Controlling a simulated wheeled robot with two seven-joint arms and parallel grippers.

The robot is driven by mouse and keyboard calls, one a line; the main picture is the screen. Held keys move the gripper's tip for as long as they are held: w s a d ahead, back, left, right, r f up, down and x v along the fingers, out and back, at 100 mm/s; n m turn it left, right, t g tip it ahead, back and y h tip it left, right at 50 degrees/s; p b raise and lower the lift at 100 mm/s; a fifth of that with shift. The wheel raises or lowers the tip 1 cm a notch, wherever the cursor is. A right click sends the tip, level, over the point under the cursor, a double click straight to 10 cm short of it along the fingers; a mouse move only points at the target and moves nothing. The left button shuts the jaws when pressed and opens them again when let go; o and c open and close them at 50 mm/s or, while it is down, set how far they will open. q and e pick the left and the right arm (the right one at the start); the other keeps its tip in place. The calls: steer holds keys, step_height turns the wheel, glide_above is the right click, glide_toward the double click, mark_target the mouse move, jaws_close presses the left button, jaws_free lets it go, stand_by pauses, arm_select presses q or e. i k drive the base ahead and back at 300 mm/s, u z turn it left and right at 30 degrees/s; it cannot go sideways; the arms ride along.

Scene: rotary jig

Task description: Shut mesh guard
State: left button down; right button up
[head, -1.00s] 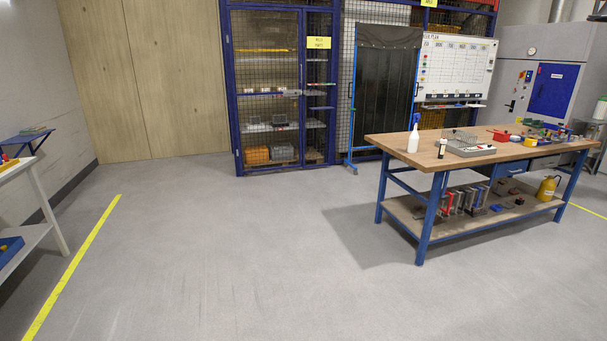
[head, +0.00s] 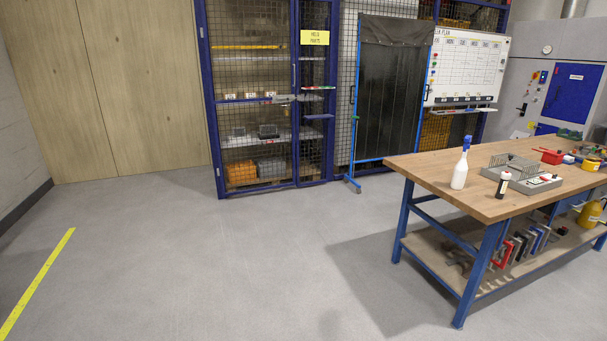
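A small wire mesh guard (head: 515,162) is on a low grey jig (head: 541,186) on top of the wooden workbench (head: 455,188) at the right. The mesh seems to stand up from the jig, but it is too small to tell its exact angle. Small white and red parts show on the jig's right side. Neither of my grippers is in view.
A blue mesh cage (head: 212,120) and a dark curtain screen (head: 388,95) stand at the back. The floor (head: 220,265) left of the bench is clear.

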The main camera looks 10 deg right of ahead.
mark_target(512, 158)
steer(key=i, duration=0.1)
steer(key=z, duration=2.55)
steer(key=i, duration=3.55)
steer(key=u, duration=0.3)
